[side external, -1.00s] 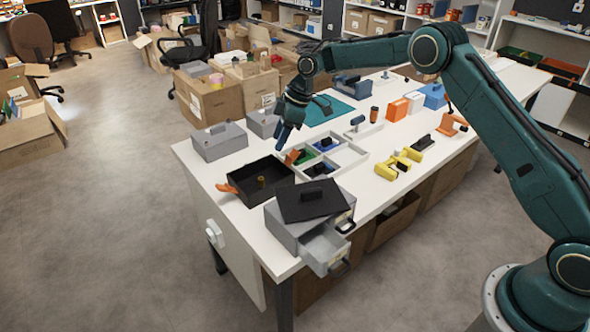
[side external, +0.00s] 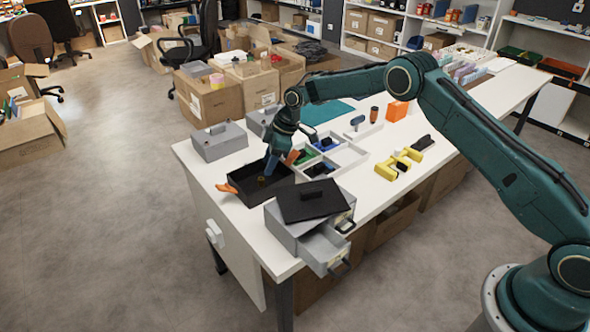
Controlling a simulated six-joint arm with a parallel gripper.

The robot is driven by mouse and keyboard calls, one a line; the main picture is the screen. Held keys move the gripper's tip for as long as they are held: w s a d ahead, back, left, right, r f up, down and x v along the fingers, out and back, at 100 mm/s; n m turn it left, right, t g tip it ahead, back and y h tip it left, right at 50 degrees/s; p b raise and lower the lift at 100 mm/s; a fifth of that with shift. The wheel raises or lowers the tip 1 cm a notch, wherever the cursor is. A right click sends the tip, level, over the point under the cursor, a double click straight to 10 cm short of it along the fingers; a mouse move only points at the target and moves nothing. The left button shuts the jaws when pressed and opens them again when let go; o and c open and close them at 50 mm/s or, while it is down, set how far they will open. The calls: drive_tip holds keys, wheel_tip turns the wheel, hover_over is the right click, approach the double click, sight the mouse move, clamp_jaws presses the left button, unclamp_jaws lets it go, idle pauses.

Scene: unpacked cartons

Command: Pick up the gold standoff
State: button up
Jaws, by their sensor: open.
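The gold standoff (side external: 261,181) stands in the open black box (side external: 244,199) near the left end of the white table. Only a small part of it shows, right beside my fingertips. My gripper (side external: 268,172) points down into the box with its blue fingers at the standoff. The fingers are open; whether they are around it or just beside it, I cannot tell.
A grey drawer unit (side external: 290,236) with a black lid (side external: 314,200) on top stands in front of the box. A grey case (side external: 219,143) stands behind it. A white divided tray (side external: 345,158) with small parts lies to the right. Yellow clamps (side external: 397,166) lie further right.

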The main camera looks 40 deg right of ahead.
sight(263, 178)
drive_tip(key=shift+f, duration=0.2)
drive_tip(key=shift+s+x, duration=0.2)
drive_tip(key=shift+x, duration=2.3)
clamp_jaws()
